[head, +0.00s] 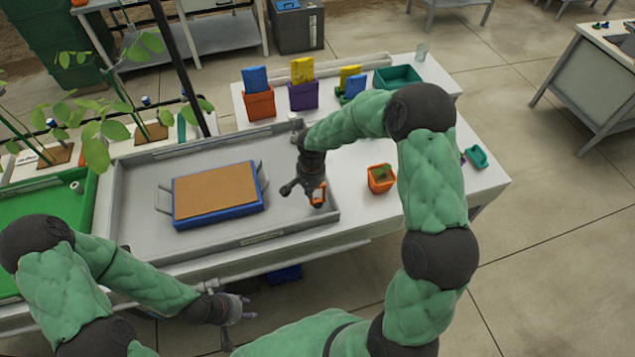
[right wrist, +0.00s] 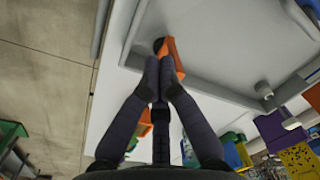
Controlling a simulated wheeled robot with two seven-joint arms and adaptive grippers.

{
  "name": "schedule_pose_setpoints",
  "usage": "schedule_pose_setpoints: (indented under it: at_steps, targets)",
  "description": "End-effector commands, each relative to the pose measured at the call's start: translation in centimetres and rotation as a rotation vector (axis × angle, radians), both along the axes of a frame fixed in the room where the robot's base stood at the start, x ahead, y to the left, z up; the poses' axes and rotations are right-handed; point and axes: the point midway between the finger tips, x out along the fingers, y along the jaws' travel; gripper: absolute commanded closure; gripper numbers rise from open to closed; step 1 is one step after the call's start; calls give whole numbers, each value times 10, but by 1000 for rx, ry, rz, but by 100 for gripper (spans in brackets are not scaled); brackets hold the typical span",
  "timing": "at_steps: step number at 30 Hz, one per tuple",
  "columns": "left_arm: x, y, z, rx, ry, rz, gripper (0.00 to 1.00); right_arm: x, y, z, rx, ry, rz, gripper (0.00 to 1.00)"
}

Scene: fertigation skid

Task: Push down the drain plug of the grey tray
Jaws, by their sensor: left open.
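The grey tray (head: 130,226) lies on the white bench and holds a blue-rimmed box. A small orange part (head: 318,196) is at the tray's front right corner, beside my right gripper (head: 312,198). In the right wrist view the orange part (right wrist: 172,55) stands at the fingertips, with a small dark round piece (right wrist: 158,45) beside it. I cannot tell for sure which is the drain plug. My right gripper (right wrist: 160,72) has its fingers together; touch with the orange part is unclear. My left gripper (head: 243,306) is open and empty, below the bench's front edge.
The blue box (head: 219,211) with a brown top fills the tray's middle. A white cylindrical fitting (head: 296,122) is at the tray's back right corner. An orange pot (head: 381,178) with a plant stands right of the tray. Coloured pots line the bench's back. A green tray (head: 60,207) lies left.

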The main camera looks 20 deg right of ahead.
Motion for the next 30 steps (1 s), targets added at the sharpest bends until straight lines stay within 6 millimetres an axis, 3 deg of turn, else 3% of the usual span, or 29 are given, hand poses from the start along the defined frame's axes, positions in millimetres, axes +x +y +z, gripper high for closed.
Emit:
schedule_pose_setpoints:
  at_steps: [1, 3, 9, 23, 30]
  targets:
    - [0, 0, 6, 0, 0, 0, 56, 7, -7, 16, -22, -9, -25, 100]
    - [0, 0, 9, 0, 0, 0, 56, 13, -16, 31, -50, -13, -59, 100]
    - [0, 0, 13, 0, 0, 0, 56, 22, -31, 56, -99, -23, -122, 100]
    - [0, 0, 13, 0, 0, 0, 56, 24, -34, 58, -107, -24, -133, 100]
    - [0, 0, 8, 0, 0, 0, 56, 24, -34, 48, -107, -23, -133, 100]
